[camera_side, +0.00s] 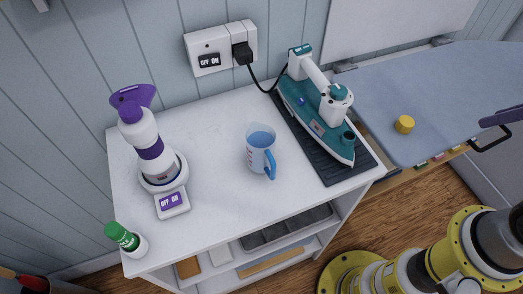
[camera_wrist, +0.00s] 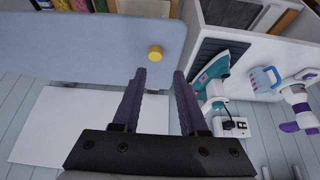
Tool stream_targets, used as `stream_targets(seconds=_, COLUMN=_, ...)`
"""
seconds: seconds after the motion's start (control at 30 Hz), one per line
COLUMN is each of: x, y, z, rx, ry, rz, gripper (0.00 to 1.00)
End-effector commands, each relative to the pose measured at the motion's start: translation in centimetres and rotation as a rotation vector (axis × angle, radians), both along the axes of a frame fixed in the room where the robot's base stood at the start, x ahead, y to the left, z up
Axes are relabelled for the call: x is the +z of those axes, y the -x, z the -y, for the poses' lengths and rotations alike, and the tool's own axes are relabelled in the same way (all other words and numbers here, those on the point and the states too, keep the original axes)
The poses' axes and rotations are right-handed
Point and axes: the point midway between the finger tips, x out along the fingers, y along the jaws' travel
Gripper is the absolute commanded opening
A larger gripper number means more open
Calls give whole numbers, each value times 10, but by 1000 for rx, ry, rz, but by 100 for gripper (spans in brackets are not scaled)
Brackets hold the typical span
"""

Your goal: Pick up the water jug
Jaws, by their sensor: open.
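The water jug (camera_side: 258,148) is clear with a blue tint and a blue handle. It stands upright on the white cabinet top (camera_side: 210,135), near its middle, with the handle toward the front right. In the wrist view the jug (camera_wrist: 262,80) shows at the far right, well away from the fingers. My gripper (camera_wrist: 159,73) is open and empty, its two purple fingers apart. In the side view, only part of a purple finger (camera_side: 500,117) shows at the right edge, far to the right of the jug.
A teal iron (camera_side: 318,110) stands on a dark mat right of the jug. A white-and-purple steamer (camera_side: 148,145) and a green-capped bottle (camera_side: 124,238) stand left. A yellow knob-like object (camera_side: 404,124) is on the grey-blue board (camera_side: 440,90). The cabinet top around the jug is clear.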

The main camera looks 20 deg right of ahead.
Motion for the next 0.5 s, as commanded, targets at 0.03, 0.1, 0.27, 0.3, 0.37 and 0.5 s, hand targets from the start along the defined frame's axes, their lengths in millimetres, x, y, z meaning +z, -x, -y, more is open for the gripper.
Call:
stream_targets(seconds=0.03, x=0, y=0, z=0, rx=0, ry=0, rz=0, gripper=32)
stream_targets(seconds=0.1, x=0, y=0, z=0, rx=0, ry=0, rz=0, gripper=28)
stream_targets(seconds=0.27, x=0, y=0, z=0, rx=0, ry=0, rz=0, gripper=28)
stream_targets(seconds=0.3, x=0, y=0, z=0, rx=-1, ry=0, rz=0, gripper=28)
stream_targets(seconds=0.37, x=0, y=0, z=0, rx=-11, ry=-6, rz=-2, gripper=28)
stream_targets(seconds=0.5, x=2, y=1, z=-20, rx=-67, ry=-140, rz=-14, gripper=28)
